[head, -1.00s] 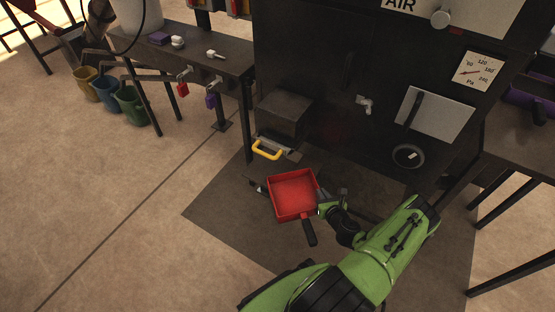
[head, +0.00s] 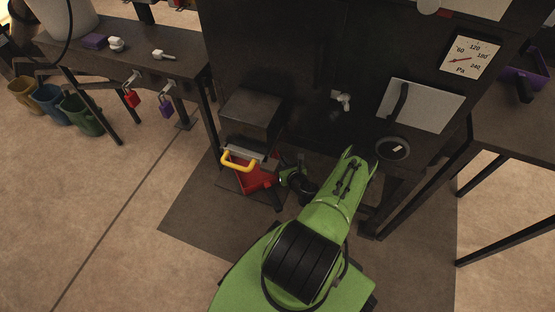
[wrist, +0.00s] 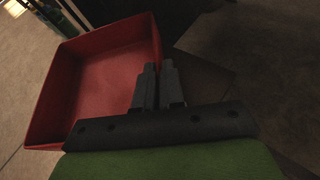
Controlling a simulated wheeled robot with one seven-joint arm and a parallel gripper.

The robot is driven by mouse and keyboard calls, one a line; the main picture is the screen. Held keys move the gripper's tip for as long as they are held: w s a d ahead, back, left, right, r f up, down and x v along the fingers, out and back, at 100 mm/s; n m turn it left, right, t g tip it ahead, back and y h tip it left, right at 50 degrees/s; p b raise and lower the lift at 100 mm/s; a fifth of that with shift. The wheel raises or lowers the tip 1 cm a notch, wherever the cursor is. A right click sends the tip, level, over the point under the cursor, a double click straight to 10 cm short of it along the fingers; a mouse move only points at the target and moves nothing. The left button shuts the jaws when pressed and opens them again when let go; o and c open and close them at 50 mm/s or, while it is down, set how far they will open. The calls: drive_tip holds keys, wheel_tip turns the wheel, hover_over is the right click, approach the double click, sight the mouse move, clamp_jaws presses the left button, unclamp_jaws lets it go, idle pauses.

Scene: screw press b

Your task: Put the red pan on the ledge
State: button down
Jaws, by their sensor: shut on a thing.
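My gripper (head: 283,175) is shut on the pan's right wall. In the wrist view the empty pan (wrist: 100,85) lies to the left of the closely spaced fingers (wrist: 158,85), one finger inside the wall. I cannot clearly make out the ledge; the area behind and below the pan is dark and partly covered by it.
A dark box (head: 252,112) juts from the press above the pan. A workbench (head: 135,65) stands left, another table (head: 520,120) right.

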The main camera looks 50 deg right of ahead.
drive_tip(key=shift+w+d+f, duration=0.1)
drive_tip(key=shift+w+f, duration=0.05)
drive_tip(key=shift+w, duration=0.05)
drive_tip(key=c, duration=1.7)
unclamp_jaws()
drive_tip(key=shift+f, duration=0.15)
drive_tip(key=o, duration=0.5)
drive_tip(key=shift+c, duration=0.2)
